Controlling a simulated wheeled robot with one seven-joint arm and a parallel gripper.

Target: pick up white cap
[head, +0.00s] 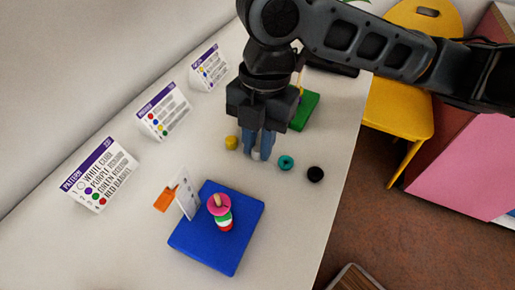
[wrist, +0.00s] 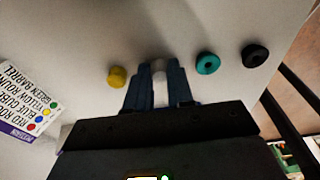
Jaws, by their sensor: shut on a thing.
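My gripper (head: 259,154) points down over the white table, between a yellow bead and a teal bead. In the wrist view my gripper (wrist: 158,72) has its two blue fingers closed on the white cap (wrist: 159,68), which shows as a pale piece between the fingertips. In the head view the fingers mostly hide the cap. I cannot tell whether it touches the table.
The yellow bead (head: 231,142) is to the left; the teal bead (head: 286,163) and black bead (head: 315,174) are to the right. A blue board (head: 240,247) in front bears a bead stack (head: 221,212). A green board (head: 303,112) is behind. Pattern cards (head: 98,174) line the left.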

